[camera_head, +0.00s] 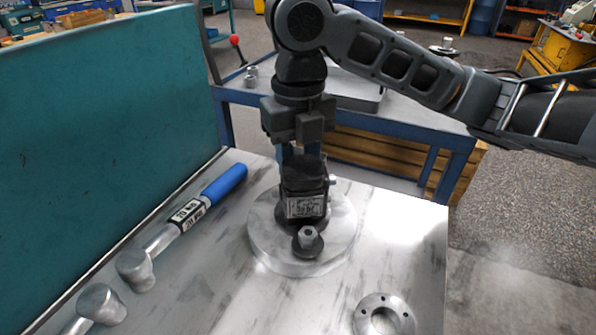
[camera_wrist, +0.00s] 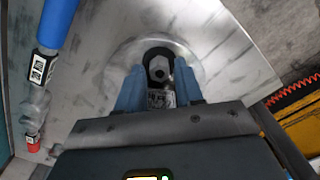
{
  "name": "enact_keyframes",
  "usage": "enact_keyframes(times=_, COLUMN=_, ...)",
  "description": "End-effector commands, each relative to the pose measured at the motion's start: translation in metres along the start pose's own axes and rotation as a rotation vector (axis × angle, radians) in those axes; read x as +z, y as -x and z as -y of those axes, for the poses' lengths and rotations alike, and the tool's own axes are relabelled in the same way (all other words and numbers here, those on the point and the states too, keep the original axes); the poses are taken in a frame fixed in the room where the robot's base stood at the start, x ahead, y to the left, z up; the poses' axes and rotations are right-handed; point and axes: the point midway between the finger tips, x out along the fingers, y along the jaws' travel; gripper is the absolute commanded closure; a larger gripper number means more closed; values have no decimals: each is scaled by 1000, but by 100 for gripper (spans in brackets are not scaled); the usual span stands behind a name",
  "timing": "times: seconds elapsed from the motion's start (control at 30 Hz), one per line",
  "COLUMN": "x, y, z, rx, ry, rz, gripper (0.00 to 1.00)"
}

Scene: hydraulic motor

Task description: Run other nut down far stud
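The dark motor (camera_head: 305,190) stands upright on a round metal plate, its pale label facing the body camera. A nut (camera_head: 307,237) sits on the near side of its flange. My gripper (camera_head: 300,152) points straight down at the motor's top; its fingertips and the far stud are hidden behind the motor there. In the wrist view the two blue-grey fingers (camera_wrist: 159,76) are apart, with a hex nut (camera_wrist: 158,70) and dark metal showing between and beyond their tips. I cannot tell whether the fingers touch this nut.
The round plate (camera_head: 265,245) rests on the metal bench (camera_head: 225,290). A holed metal ring (camera_head: 384,318) lies at front right. A second blue bench (camera_head: 410,110) stands behind.

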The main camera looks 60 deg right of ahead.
Motion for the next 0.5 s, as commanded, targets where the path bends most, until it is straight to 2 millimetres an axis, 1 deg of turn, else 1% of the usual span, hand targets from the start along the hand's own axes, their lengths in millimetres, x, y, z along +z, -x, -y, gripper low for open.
enact_keyframes(times=0.03, x=0, y=-3, z=0, rx=0, ry=48, rz=1, gripper=64)
enact_keyframes(times=0.17, x=0, y=-1, z=0, rx=0, ry=120, rz=1, gripper=64)
enact_keyframes(times=0.5, x=0, y=0, z=0, rx=2, ry=125, rz=0, gripper=64)
